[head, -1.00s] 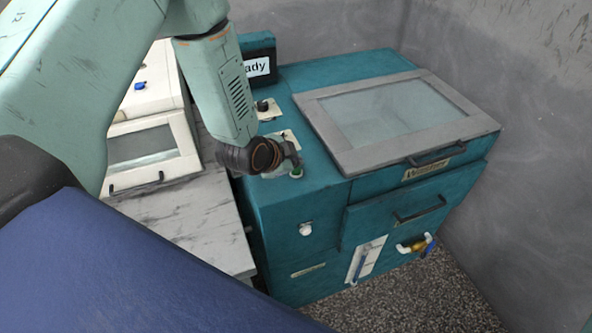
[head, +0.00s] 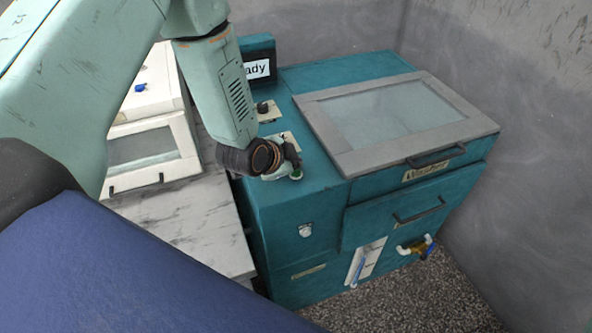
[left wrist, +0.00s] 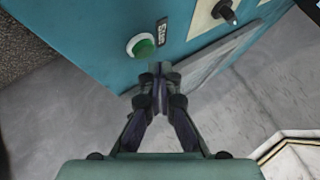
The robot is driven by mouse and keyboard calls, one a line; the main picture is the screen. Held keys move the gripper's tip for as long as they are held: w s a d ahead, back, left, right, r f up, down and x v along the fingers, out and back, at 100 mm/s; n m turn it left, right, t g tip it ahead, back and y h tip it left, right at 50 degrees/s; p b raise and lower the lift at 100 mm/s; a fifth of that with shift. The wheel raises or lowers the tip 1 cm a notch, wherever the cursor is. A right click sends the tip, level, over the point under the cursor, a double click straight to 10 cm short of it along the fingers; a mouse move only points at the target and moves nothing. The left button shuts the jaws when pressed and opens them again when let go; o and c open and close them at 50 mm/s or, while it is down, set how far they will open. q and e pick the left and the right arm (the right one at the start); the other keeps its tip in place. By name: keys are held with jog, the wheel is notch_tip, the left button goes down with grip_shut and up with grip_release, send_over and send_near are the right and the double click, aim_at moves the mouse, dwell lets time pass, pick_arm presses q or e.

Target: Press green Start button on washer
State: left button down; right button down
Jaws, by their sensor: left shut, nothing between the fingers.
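The teal washer (head: 300,205) stands in the middle of the head view, with a glass lid on top. Its green Start button (head: 297,174) is on the top panel near the front left edge. The left wrist view shows the button (left wrist: 143,47) in a white ring beside a "Start" label (left wrist: 162,30). My left gripper (head: 294,158) is over the panel at the button, partly hidden by its wrist. In the left wrist view its fingertips (left wrist: 158,72) are together and empty, just below and right of the button. I cannot tell whether they touch it. My right gripper is not in view.
A display (head: 258,62) reading "ady" and a black knob (head: 264,107) are behind the button. The lid (head: 400,115) with its handle is to the right. A marble-topped counter (head: 190,220) with a white machine (head: 152,150) is on the left. Grey walls enclose the back and right.

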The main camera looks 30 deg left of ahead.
pick_arm(q)
jog(key=shift+f, duration=0.1)
jog(key=shift+a+f, duration=0.1)
jog(key=shift+f, duration=0.25)
jog(key=shift+f+b, duration=0.4)
dwell(0.7)
jog(key=shift+r, duration=0.1)
jog(key=shift+r+p, duration=0.75)
jog(key=shift+p, duration=0.1)
jog(key=shift+r+p, duration=0.9)
jog(key=shift+r, duration=0.05)
notch_tip(320, 180, up, 3)
jog(key=p, duration=0.3)
jog(key=shift+r, duration=0.15)
